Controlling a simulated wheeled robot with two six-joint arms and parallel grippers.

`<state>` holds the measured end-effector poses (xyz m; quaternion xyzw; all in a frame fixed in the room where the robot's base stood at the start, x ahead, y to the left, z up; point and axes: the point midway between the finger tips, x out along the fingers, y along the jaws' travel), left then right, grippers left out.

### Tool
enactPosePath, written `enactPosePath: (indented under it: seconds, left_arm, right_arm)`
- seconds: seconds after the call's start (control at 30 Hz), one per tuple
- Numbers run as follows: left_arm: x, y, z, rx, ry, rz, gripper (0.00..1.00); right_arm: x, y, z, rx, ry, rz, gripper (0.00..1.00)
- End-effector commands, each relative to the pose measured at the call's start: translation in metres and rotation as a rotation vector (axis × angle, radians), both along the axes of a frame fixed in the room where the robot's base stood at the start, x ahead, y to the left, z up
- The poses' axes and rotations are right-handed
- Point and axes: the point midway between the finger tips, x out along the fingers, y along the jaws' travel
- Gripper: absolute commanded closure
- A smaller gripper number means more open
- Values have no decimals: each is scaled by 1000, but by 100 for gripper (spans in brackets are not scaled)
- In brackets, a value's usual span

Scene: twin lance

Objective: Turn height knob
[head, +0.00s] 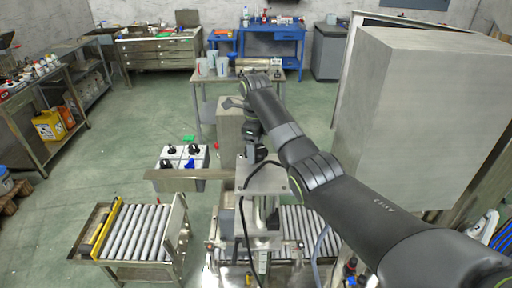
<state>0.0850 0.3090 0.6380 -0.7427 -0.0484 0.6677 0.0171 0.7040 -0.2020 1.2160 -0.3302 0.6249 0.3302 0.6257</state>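My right arm reaches in from the lower right, and its wrist bends down over the machine (262,181) in the middle. My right gripper (252,154) points down at the top of the machine, just above or at its metal top plate. Its fingers are small and dark, and I cannot tell whether they are open or shut. No height knob can be made out clearly; the gripper and wrist cover the spot below them. My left gripper is not in view.
Roller conveyors (133,231) stand left and right of the machine. A white box with dark knobs (183,157) is left of it. A big grey block (425,120) fills the right side. A table with jugs (237,77) stands behind. Green floor is free at the left.

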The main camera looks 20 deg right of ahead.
Motion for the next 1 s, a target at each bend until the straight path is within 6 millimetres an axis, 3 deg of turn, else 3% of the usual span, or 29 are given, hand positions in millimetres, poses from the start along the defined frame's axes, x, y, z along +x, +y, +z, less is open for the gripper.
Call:
enactPosePath:
  seconds: [0.03,0.1,0.47,1.0]
  left_arm:
    - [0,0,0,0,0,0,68]
    - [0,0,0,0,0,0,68]
    - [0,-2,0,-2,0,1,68]
    - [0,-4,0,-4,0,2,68]
  right_arm:
    - [0,0,-1,0,1,-1,50]
    - [0,0,-1,-1,2,-1,59]
    - [0,-1,-1,-2,2,57,59]
    - [0,-1,-1,-3,4,496,59]
